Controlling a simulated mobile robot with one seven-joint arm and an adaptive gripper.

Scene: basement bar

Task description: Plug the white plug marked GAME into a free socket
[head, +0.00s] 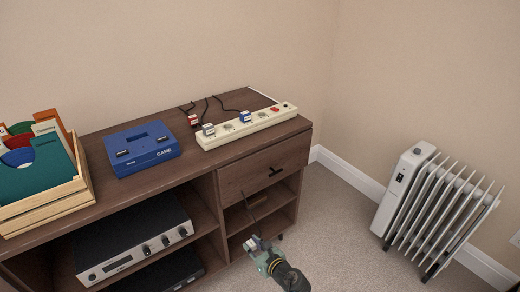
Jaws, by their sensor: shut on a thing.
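My gripper (262,247) is low in front of the cabinet, below the drawer and well away from the power strip. It is shut on a small pale plug-like thing (252,243); no marking on it can be read. The cream power strip (272,121) lies on the cabinet top at the right. A grey-white plug (208,129) sits at its left end and a blue plug (245,117) near its middle. A socket between them (228,127) and one right of the blue plug (262,115) look empty. A red plug (193,120) is behind the strip's left end.
A blue game console (142,148) marked GAME and a wooden crate of records (45,205) stand left of the strip. The brown cabinet (265,172) has a drawer and open shelves with a silver amplifier (134,245). A white radiator (432,205) stands right; carpet between is clear.

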